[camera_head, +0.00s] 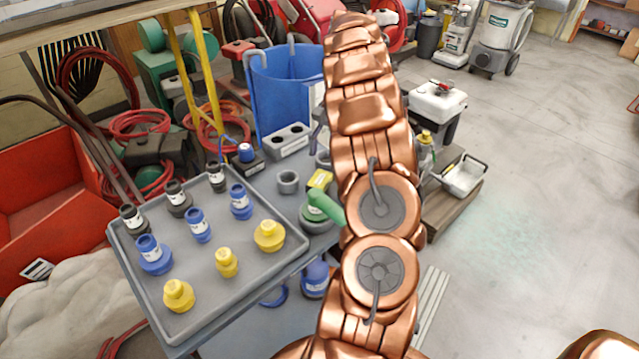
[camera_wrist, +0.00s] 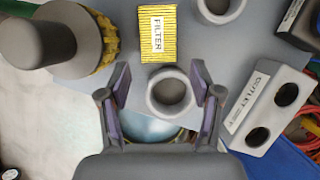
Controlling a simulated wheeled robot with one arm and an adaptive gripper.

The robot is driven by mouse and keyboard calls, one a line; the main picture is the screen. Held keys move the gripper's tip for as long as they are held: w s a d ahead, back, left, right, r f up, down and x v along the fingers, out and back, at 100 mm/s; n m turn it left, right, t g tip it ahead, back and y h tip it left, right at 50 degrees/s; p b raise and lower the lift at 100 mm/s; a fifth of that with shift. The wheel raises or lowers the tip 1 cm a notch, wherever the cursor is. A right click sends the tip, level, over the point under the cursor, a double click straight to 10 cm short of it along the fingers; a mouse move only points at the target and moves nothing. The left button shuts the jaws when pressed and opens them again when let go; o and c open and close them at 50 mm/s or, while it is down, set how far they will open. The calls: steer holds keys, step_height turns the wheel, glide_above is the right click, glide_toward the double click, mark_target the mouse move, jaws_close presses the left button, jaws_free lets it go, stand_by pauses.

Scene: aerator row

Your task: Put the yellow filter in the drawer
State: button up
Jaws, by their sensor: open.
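The yellow filter is a small box with a white label reading FILTER and yellow striped edges, lying on the grey bench top in the wrist view (camera_wrist: 157,33). It shows as a small yellow block left of my arm in the head view (camera_head: 320,180). My gripper (camera_wrist: 160,83) is open, its fingers apart on either side of a grey ring-shaped cup (camera_wrist: 170,95). The filter lies just beyond the fingertips, not between them. In the head view my arm hides the gripper. I cannot pick out a drawer in either view.
A grey two-hole block marked OUTLET (camera_wrist: 267,107) stands right of the gripper. A dark knobbed part (camera_wrist: 45,40) stands left. A tray (camera_head: 120,245) holds several black, blue and yellow fittings. A blue bucket (camera_head: 283,95) stands behind. Open floor lies at right.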

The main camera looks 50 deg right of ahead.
mark_target(322, 176)
steer(key=shift+s+a+x, duration=0.1)
steer(key=shift+a+x, duration=0.05)
steer(key=shift+x, duration=1.15)
steer(key=shift+s+a+x, duration=0.15)
steer(key=shift+x, duration=1.15)
steer(key=shift+a+f, duration=0.25)
steer(key=shift+f, duration=0.2)
steer(key=c, duration=0.9)
step_height(322, 176, up, 10)
steer(key=shift+r, duration=0.1)
